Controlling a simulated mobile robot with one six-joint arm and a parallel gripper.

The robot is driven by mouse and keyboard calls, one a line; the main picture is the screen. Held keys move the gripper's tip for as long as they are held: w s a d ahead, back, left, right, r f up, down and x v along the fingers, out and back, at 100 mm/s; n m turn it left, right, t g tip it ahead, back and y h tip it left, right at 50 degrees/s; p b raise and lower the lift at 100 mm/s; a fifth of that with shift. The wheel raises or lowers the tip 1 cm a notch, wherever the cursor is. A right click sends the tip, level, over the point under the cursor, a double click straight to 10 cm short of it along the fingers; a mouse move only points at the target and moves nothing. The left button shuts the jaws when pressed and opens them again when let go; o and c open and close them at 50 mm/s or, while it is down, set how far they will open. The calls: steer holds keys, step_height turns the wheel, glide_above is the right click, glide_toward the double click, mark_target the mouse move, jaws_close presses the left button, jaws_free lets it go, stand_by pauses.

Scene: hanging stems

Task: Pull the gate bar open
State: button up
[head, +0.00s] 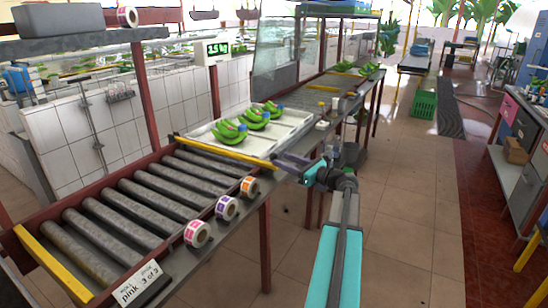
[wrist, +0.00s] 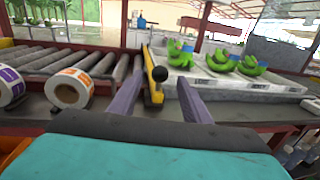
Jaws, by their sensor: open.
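The yellow gate bar (head: 225,151) lies across the roller conveyor, between the rollers and the white tray (head: 213,133). My gripper (head: 284,163) is at the bar's near end by the conveyor's edge. In the wrist view my gripper (wrist: 160,80) is open, with one finger on each side of the bar's end and knob in the picture. I cannot tell whether the fingers touch it. In the head view the knob is not clear.
Green banana bunches (head: 252,117) with blue bands sit in the tray behind the bar. Several tape rolls (head: 227,207) and a "pink 3 of 3" card (head: 137,285) line the conveyor's near rail. The rollers (head: 130,210) are bare. A green crate (head: 425,104) stands on the floor.

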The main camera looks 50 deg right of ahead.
mark_target(273, 156)
steer(key=shift+w+a, duration=0.15)
steer(key=shift+w, duration=1.4)
steer(key=shift+w+a, duration=0.1)
steer(key=shift+w, duration=1.4)
jaws_close()
